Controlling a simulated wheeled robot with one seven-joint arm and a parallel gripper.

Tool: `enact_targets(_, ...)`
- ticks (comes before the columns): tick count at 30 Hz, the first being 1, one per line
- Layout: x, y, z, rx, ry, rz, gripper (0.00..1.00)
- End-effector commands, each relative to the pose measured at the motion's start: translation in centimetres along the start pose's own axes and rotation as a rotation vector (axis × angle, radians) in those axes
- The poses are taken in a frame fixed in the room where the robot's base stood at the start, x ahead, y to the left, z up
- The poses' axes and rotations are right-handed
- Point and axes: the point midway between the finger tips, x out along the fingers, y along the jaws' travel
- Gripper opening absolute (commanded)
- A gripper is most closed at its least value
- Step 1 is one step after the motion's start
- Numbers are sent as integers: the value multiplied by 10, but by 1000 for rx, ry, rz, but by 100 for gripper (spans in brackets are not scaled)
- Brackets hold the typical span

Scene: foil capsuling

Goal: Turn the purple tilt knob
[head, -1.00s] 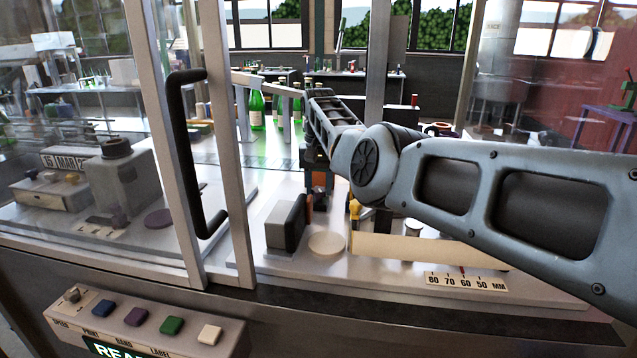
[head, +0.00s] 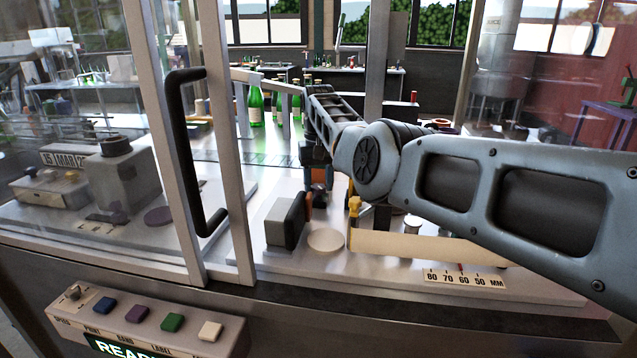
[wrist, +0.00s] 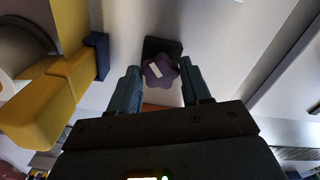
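The purple tilt knob (wrist: 160,73) shows in the wrist view as a lobed knob with a white mark, in front of a dark square block. My gripper (wrist: 160,68) has its two fingers apart, one on each side of the knob in this view. The knob lies between or just beyond the fingertips; I cannot tell whether they touch it.
A yellow bracket (wrist: 62,88) stands close left of my gripper in the wrist view. A door frame with a black handle (head: 185,150) stands to the left.

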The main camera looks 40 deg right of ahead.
Motion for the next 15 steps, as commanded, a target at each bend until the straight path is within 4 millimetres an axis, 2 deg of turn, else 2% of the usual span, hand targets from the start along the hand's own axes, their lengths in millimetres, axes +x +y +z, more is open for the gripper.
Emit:
enact_targets(1,0,0,0,0,0,0,53)
enact_targets(6,1,0,0,0,-2,0,68)
enact_targets(15,-3,0,0,1,-2,1,68)
